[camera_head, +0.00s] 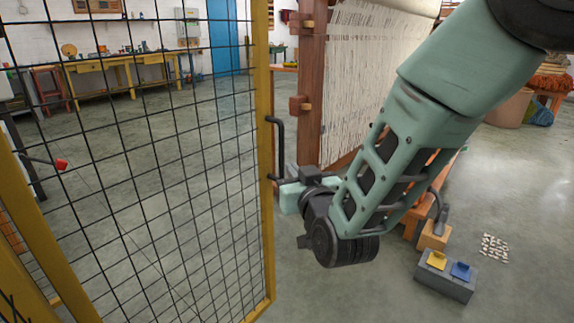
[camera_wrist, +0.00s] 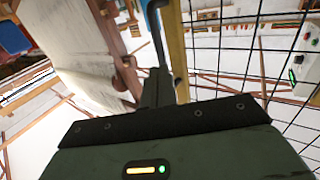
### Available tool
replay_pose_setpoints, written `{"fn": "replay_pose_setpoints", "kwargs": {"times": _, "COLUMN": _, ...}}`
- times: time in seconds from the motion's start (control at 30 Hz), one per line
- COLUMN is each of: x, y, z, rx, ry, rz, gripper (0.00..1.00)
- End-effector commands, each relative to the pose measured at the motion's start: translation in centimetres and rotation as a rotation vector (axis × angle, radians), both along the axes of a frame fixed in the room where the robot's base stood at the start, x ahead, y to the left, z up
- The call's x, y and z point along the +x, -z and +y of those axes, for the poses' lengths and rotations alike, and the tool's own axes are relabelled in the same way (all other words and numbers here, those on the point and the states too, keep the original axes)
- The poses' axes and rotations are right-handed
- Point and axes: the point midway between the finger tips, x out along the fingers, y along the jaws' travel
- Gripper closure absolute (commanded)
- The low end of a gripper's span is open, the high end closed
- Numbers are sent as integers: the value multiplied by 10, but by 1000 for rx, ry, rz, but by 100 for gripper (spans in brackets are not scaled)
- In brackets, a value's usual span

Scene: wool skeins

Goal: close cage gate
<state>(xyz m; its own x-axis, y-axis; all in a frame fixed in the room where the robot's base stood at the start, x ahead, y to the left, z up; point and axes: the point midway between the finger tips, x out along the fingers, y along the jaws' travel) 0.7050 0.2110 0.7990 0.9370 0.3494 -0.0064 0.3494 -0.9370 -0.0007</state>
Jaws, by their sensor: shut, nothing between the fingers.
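The cage gate (camera_head: 268,230), a yellow frame with black wire mesh, fills the left of the head view. Its free upright edge stands in the middle, with no post visible against it. A black bar handle (camera_head: 279,140) is fixed on that edge. My gripper (camera_head: 280,182) is shut and empty at the handle's lower end. In the wrist view, my gripper's fingers (camera_wrist: 158,88) point up toward the handle (camera_wrist: 153,22), beside the gate's yellow edge (camera_wrist: 178,50). I cannot tell whether the fingers touch the handle.
A wooden loom (camera_head: 312,90) with pale warp threads stands just behind my arm. A grey block (camera_head: 445,284) with yellow and blue pads lies on the floor at the lower right. A yellow workbench (camera_head: 120,62) stands at the far wall.

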Motion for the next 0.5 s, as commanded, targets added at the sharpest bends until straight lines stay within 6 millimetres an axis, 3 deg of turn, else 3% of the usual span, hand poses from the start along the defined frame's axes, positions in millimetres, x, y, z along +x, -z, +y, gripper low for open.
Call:
{"fn": "replay_pose_setpoints", "kwargs": {"times": 0.2, "x": 33, "y": 1, "z": 12, "rx": -1, "ry": 0, "rz": -1, "gripper": 100}}
{"fn": "replay_pose_setpoints", "kwargs": {"times": 0.5, "x": 46, "y": 1, "z": 17, "rx": -1, "ry": -1, "rz": 1, "gripper": 100}}
